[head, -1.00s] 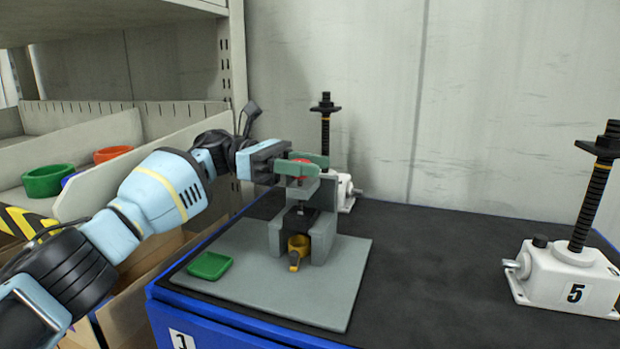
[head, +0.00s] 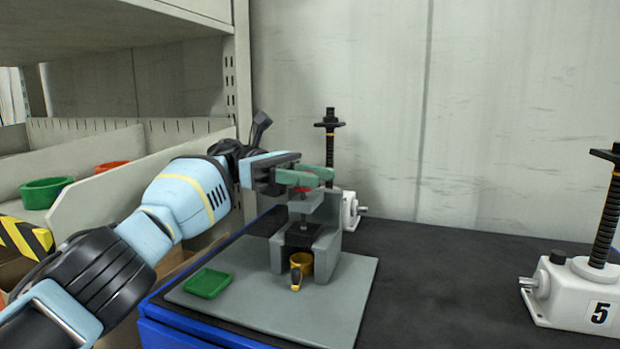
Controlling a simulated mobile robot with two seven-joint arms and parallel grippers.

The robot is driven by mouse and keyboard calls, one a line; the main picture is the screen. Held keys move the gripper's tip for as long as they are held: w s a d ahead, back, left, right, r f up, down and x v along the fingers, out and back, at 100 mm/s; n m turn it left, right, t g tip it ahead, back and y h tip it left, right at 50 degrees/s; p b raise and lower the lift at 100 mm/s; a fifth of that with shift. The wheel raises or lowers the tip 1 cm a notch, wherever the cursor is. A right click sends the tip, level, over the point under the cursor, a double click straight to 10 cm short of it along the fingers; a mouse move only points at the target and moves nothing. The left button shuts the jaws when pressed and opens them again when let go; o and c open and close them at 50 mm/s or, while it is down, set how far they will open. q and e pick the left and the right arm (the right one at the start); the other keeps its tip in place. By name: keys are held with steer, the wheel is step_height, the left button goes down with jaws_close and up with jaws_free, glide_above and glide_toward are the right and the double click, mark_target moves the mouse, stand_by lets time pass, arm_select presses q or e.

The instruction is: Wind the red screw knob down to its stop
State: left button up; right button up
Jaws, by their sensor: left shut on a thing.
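The red screw knob (head: 302,189) tops a thin upright screw on the grey jack fixture (head: 327,256). Only a small red part shows; green fingers hide the rest. My left gripper (head: 306,178) reaches in from the left and is shut on the knob. Below the knob is a grey plate (head: 308,203), and lower a dark block (head: 301,235) sits between the fixture's grey walls. A gap with the screw in it shows between plate and block. My right gripper is not in view.
A yellow ring-like part (head: 302,263) sits at the fixture's front. A green tray (head: 207,283) lies on the grey base board (head: 250,301). Black screw jacks stand behind (head: 330,140) and at right (head: 601,230). Shelving with bins (head: 46,191) is at left. The dark bench top (head: 440,290) is clear between.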

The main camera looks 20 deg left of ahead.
arm_select(q)
steer(key=shift+r, duration=0.4)
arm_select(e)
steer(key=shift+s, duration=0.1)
arm_select(q)
steer(key=o, duration=0.9)
steer(key=shift+c, duration=0.2)
steer(key=shift+o, duration=0.6)
steer(key=shift+s+f, duration=0.1)
steer(key=shift+f, duration=0.1)
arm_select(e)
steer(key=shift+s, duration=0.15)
